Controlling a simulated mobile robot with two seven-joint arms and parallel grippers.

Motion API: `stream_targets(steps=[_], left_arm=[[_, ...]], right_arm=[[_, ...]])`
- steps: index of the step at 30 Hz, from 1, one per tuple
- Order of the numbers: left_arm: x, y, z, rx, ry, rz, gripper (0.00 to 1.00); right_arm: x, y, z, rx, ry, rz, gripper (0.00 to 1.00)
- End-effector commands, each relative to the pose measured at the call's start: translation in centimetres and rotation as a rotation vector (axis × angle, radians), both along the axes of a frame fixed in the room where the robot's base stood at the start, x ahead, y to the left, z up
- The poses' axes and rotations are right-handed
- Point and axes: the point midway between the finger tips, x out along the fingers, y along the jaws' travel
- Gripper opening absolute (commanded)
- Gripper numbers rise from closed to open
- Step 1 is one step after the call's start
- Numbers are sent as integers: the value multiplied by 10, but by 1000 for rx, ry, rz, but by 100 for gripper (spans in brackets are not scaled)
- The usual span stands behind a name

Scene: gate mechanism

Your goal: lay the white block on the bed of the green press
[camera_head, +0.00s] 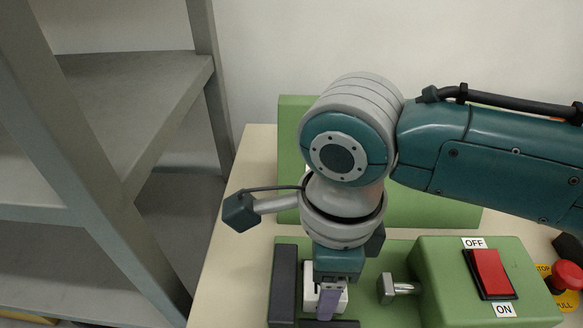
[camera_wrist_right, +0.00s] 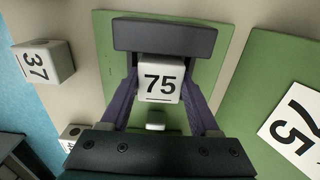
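The white block (camera_wrist_right: 160,80) carries a black 75 and sits between the purple fingers of my right gripper (camera_wrist_right: 160,92), which look closed against its two sides. In the head view the white block (camera_head: 311,278) is partly hidden behind a finger of my right gripper (camera_head: 328,298). It is over the green bed (camera_wrist_right: 112,72) of the press, beside a dark bar (camera_head: 284,285) and facing a metal plunger (camera_head: 387,288). I cannot tell whether its underside touches the bed. My left gripper is not in view.
A green housing (camera_head: 440,290) with a red OFF/ON switch (camera_head: 491,272) and a red stop button (camera_head: 567,274) stand to the right. White blocks, one marked 37 (camera_wrist_right: 45,62), lie beside the press. A 75 sign (camera_wrist_right: 297,125) is on a green panel. Grey shelving (camera_head: 130,110) stands left.

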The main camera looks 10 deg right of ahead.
Motion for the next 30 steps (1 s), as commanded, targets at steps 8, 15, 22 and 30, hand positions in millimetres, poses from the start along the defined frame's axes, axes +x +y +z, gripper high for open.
stream_targets(steps=[8,15,22,30], left_arm=[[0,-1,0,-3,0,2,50],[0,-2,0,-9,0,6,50],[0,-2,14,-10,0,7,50],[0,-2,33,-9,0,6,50]], right_arm=[[0,0,0,0,0,0,92],[0,0,1,-1,-1,0,92],[0,0,34,2,-2,-1,92],[0,0,95,2,-2,0,92]])
